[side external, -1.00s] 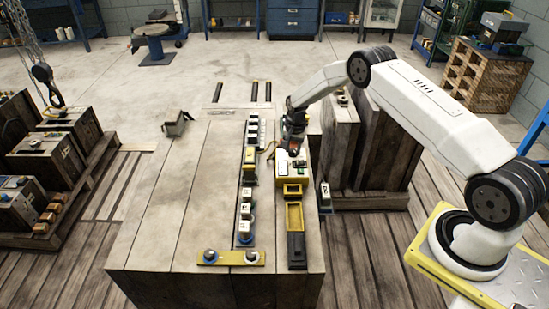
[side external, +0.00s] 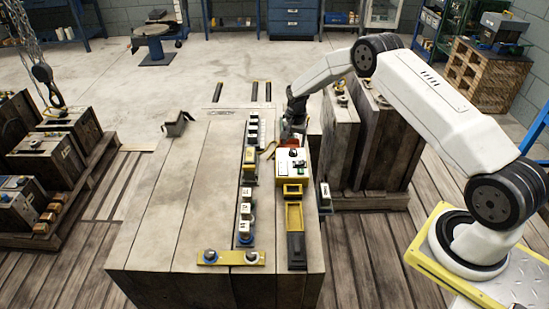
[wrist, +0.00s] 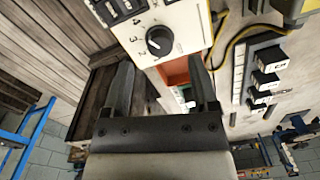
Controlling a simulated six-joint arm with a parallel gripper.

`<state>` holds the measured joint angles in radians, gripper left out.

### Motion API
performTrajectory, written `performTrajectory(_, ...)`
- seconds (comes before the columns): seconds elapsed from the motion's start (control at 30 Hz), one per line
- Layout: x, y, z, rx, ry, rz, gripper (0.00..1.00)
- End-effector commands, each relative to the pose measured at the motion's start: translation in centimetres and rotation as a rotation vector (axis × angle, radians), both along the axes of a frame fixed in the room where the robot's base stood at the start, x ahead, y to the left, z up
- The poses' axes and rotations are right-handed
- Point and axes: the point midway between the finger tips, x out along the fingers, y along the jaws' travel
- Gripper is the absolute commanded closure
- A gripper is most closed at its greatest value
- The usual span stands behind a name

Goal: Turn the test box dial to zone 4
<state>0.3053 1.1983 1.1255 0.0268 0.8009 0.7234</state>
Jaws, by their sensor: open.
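The test box (side external: 292,168), white-topped with yellow sides, sits on the wooden crate top in the side view. In the wrist view its white panel (wrist: 185,22) carries a round black dial (wrist: 159,41) with a pale pointer mark and printed numbers on its left side. I cannot surely read which number the pointer meets. My gripper (wrist: 160,66) is open, its two dark fingers apart with nothing between them. The dial shows just beyond the fingertips, not touched. In the side view my gripper (side external: 291,134) is at the far end of the box.
An orange-red part (wrist: 174,72) adjoins the box. A yellow cable (wrist: 228,45) and a strip of black-and-white modules (wrist: 265,75) lie beside it. A yellow tray (side external: 294,216) stands nearer the camera.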

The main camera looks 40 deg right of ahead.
Motion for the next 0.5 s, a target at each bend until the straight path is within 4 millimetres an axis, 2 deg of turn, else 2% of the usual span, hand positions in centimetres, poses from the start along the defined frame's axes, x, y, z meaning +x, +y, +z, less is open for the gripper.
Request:
performTrajectory(0.2, 0.0, -0.1, 2.8, 0.0, -0.001, 0.0, 0.24)
performTrajectory(0.5, -0.1, -0.1, 4.3, 0.0, 0.0, 0.0, 0.24)
